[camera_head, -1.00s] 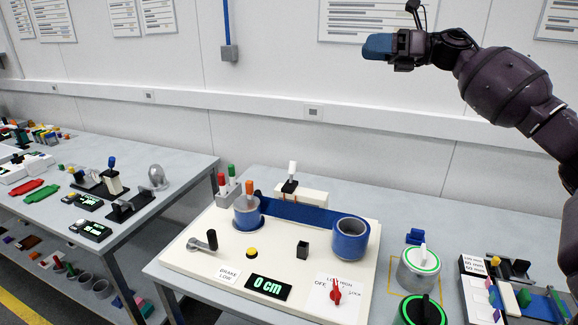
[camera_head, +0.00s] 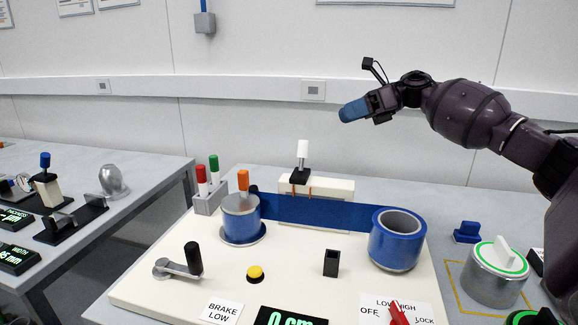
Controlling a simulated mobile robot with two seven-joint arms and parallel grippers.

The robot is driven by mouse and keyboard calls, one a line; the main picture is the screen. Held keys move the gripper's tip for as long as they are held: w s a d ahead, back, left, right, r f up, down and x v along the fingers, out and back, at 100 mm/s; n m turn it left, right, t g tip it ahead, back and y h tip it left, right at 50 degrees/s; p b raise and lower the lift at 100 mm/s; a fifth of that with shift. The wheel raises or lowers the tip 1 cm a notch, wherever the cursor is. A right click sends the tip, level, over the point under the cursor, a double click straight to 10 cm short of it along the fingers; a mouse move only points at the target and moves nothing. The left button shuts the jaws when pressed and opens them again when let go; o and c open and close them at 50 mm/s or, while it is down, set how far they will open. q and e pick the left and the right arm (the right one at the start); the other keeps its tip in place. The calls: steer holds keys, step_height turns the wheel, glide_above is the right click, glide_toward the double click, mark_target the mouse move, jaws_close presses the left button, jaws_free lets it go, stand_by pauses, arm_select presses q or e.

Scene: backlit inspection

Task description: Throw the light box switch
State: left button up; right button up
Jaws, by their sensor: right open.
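A white-tipped lever switch (camera_head: 302,156) on a black base stands about upright on top of a white box (camera_head: 338,188). I take this box for the light box. It sits at the back of the cream panel, behind a blue film strip (camera_head: 310,212) that hides part of its front. My right gripper (camera_head: 353,110) comes in from the right and is open, with blue fingertips pointing left. It appears above and to the right of the lever, apart from it, with nothing held. My left gripper is not in view.
The panel (camera_head: 140,292) carries two blue film rolls (camera_head: 395,240), a crank (camera_head: 185,262), a yellow button (camera_head: 255,273) and a red knob (camera_head: 398,313). Red and green markers stand in a grey holder (camera_head: 208,200). A metal canister (camera_head: 492,275) is at right.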

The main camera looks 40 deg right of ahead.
steer(key=b, duration=0.1)
glide_toward(303, 149)
steer(key=d, duration=0.1)
steer(key=shift+m, duration=0.3)
steer(key=x, duration=0.3)
steer(key=b+x, duration=0.1)
steer(key=x, duration=0.2)
steer(key=b+x, duration=0.1)
steer(key=x, duration=0.2)
steer(key=shift+w+d+f, duration=0.1)
steer(key=shift+w+f, duration=0.2)
steer(key=shift+w, duration=0.05)
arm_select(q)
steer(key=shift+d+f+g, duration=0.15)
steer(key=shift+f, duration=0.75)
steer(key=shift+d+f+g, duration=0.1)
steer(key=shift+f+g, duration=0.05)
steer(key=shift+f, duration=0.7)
arm_select(e)
steer(key=shift+x, duration=0.8)
steer(key=shift+r, duration=0.15)
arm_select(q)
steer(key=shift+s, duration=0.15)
arm_select(e)
jaws_close()
